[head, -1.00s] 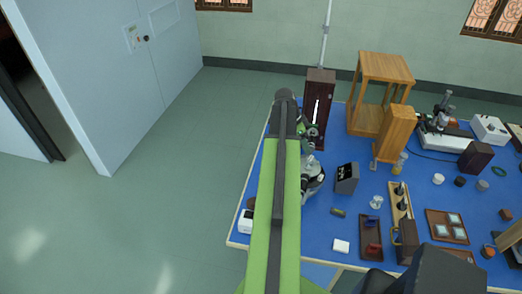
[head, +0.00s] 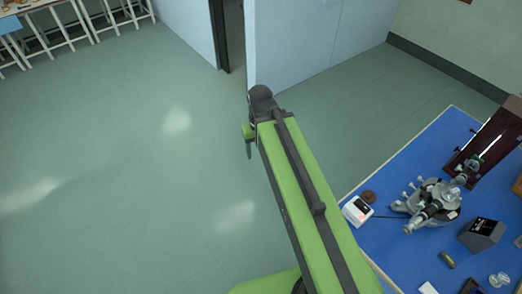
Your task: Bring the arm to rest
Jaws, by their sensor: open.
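My green and dark arm reaches up from the bottom of the head view, with its far joint over bare floor, left of the bench. A small green part with a narrow dark prong, which looks like part of my gripper (head: 249,148), shows just left of that joint. The rest of the gripper is hidden behind the arm. It is open, and I see nothing held in it. It is well apart from the blue bench top (head: 440,135).
On the bench at right are a white device (head: 357,209), a grey spectrometer (head: 432,203), a dark box (head: 481,234) and a tall dark-red stand (head: 491,140). A pale blue wall panel (head: 315,45) and doorway stand ahead. Stools (head: 50,35) are far left. The floor between is clear.

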